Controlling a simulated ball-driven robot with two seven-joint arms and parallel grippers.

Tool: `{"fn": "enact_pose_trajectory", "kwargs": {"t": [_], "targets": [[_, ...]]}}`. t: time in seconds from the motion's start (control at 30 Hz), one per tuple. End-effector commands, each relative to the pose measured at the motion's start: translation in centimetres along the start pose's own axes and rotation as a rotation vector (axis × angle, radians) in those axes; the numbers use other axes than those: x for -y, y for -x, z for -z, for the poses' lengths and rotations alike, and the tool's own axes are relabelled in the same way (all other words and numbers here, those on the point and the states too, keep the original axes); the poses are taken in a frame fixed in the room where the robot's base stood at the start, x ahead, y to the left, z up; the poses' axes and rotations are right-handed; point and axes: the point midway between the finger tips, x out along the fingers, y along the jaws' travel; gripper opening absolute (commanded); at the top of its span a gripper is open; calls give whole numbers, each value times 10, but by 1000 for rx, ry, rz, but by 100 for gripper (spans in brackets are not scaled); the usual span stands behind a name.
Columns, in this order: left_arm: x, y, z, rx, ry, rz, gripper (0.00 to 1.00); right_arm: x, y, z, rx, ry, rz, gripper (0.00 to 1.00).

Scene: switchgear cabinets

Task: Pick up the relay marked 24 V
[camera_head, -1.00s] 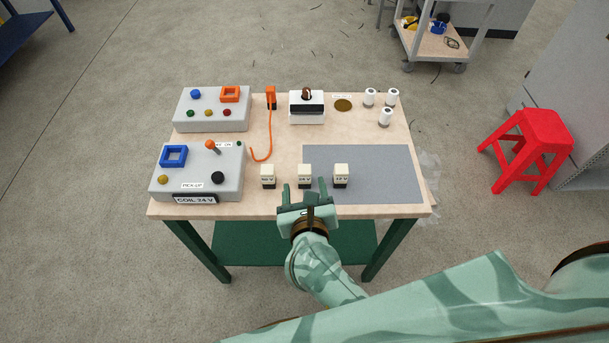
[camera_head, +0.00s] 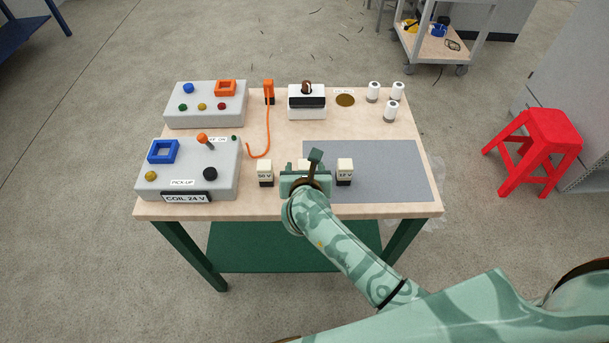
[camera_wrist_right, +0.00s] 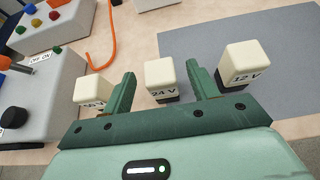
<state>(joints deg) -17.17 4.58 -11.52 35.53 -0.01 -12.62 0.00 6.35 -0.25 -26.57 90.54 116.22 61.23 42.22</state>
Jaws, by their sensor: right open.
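The relay marked 24 V (camera_wrist_right: 163,80) is a small cream block on a black base. In the right wrist view it stands upright between the two fingers of my open right gripper (camera_wrist_right: 163,98), with gaps on both sides. In the head view my right gripper (camera_head: 308,165) is over it and hides most of it. The left relay (camera_head: 265,172), its label ending in V, also shows in the right wrist view (camera_wrist_right: 91,88), partly behind the left finger. The relay marked 12 V (camera_head: 344,172) stands just right of the gripper. My left gripper is not in view.
A grey box labelled COIL 24 V (camera_head: 220,185) stands on the table's left, with another grey box (camera_head: 210,117) behind it. A grey mat (camera_head: 400,175) covers the right front. An orange cable (camera_head: 268,130), a white device (camera_head: 307,112) and white cylinders (camera_head: 390,111) stand further back.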

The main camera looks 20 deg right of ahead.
Motion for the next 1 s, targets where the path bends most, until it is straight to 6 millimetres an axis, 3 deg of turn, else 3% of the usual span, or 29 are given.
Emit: {"fn": "enact_pose_trajectory", "kwargs": {"t": [0.1,0.37,0.57,1.0], "targets": [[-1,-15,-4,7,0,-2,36,0,-19,5,-1,1,1,59],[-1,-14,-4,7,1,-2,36,0,-21,1,-1,0,0,59],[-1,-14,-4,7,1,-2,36,0,-21,1,0,0,0,9],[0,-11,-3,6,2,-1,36,0,-16,-8,1,-1,0,9]]}}
